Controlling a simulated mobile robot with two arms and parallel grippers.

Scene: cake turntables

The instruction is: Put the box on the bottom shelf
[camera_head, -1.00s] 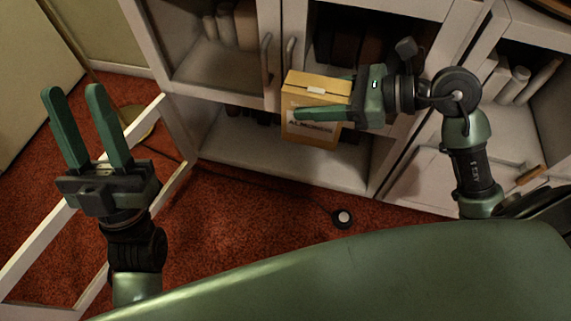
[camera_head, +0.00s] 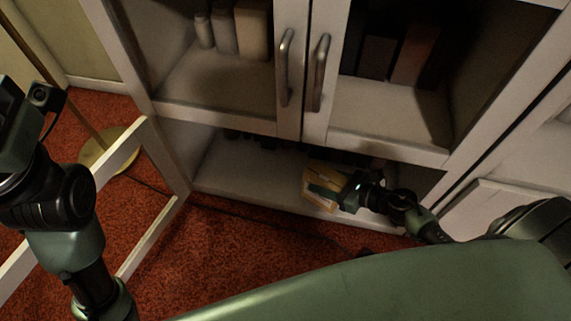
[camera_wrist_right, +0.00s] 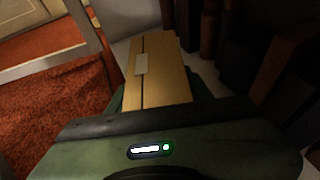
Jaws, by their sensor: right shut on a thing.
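The cardboard box (camera_head: 321,203) is at the bottom shelf (camera_head: 240,181) of the white cabinet in the head view, near its front edge. My right gripper (camera_head: 325,190) is shut on it from the right side. In the right wrist view the box (camera_wrist_right: 157,70) stands between the green fingers, its taped top showing. Whether the box rests on the shelf or hangs just above it, I cannot tell. My left arm is at the left edge of the head view; its fingers are out of the frame.
Dark books (camera_wrist_right: 280,70) stand close to the box's right in the wrist view. The bottom shelf is bare to the box's left. An open cabinet door frame (camera_head: 150,195) stands at the left. Two closed-looking handles (camera_head: 318,75) sit above the shelf.

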